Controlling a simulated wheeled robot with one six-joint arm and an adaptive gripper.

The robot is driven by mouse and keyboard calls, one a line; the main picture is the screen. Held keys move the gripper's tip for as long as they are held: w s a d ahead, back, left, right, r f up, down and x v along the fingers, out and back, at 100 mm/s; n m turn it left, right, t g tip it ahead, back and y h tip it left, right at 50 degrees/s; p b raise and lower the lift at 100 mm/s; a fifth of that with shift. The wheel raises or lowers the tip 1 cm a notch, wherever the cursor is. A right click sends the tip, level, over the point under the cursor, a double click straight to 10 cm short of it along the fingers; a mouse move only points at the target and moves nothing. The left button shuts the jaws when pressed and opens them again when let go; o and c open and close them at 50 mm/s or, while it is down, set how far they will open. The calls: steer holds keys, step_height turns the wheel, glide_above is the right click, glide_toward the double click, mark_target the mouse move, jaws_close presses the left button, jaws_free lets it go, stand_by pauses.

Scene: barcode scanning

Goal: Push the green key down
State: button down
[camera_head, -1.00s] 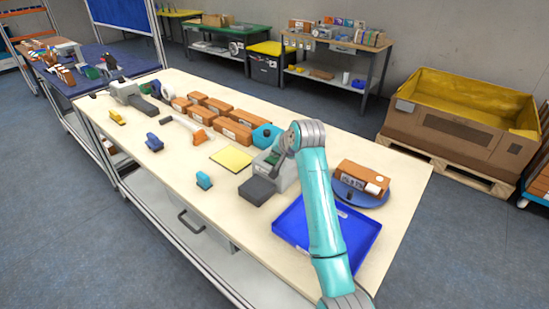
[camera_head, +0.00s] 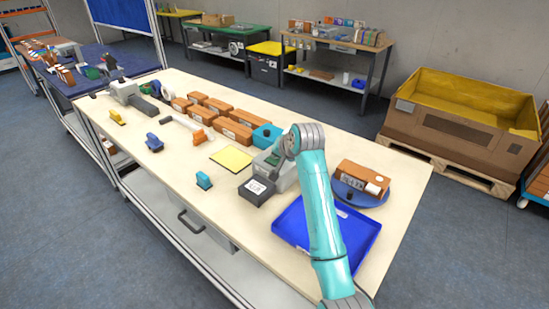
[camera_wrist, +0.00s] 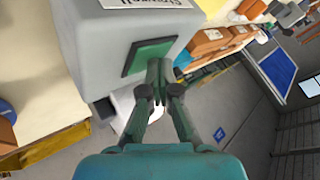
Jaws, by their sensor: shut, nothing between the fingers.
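A grey device (camera_head: 287,181) stands on the workbench, beside my arm. Its green key (camera_wrist: 148,57) is a dark green rectangle on a grey face in the wrist view. My gripper (camera_wrist: 158,70) is shut and empty, its fingertips together over the right part of the key. I cannot tell whether they touch it or how far it is pressed. In the head view the gripper is mostly hidden by my arm. A black block (camera_head: 257,190) in front of the device bears a white label with dark print. A printed white label (camera_wrist: 150,3) also shows in the wrist view.
A blue tray (camera_head: 290,235) lies right of the black block. A brown box (camera_head: 360,176) sits on a round blue plate (camera_head: 350,197). A yellow pad (camera_head: 231,158), a teal stamp-like item (camera_head: 204,180) and several brown boxes (camera_head: 230,131) lie left. Bare bench shows at the front left.

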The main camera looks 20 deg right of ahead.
steer(key=shift+r, duration=1.05)
steer(key=shift+r, duration=0.1)
steer(key=shift+r, duration=2.4)
